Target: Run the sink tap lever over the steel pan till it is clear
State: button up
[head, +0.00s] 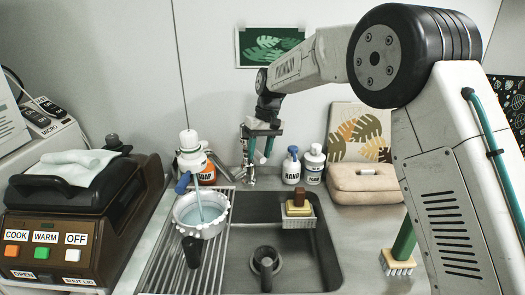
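The steel pan (184,208) stands on the ribbed drainer at the left of the sink, its dark handle towards me. Bluish water fills it, and white suds line its rim. A pale blue stream (199,203) falls into it from the blue-tipped tap spout (184,181). The metal tap (247,174) rises behind the sink. My gripper (260,159) points down at the tap's upper part, its teal fingers apart. The lever is hard to make out behind the fingers, and I cannot tell whether they touch it.
A scrub brush (298,208) sits at the sink's back edge, and a green-handled brush (402,250) stands on the right counter. Soap bottles (291,167) and a beige case (364,183) are behind. A brown cooker (70,225) fills the left.

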jog(key=shift+d+r, duration=0.1)
notch_tip(320, 180, up, 7)
jog(key=d, duration=0.1)
jog(key=shift+w+d+r, duration=0.15)
jog(key=shift+w+r, duration=0.05)
jog(key=shift+w, duration=0.2)
jog(key=s+d+m, duration=0.2)
jog(key=s+d, duration=0.6)
jog(key=s, duration=0.7)
jog(key=s+d+m+t+h, duration=0.1)
jog(key=s+d, duration=0.8)
jog(key=s, duration=0.6)
jog(key=s+d+m+t+h, duration=0.1)
jog(key=s+d+m, duration=0.1)
jog(key=s+d, duration=0.7)
jog(key=s, duration=0.7)
jog(key=shift+m, duration=0.3)
jog(key=shift+c, duration=0.6)
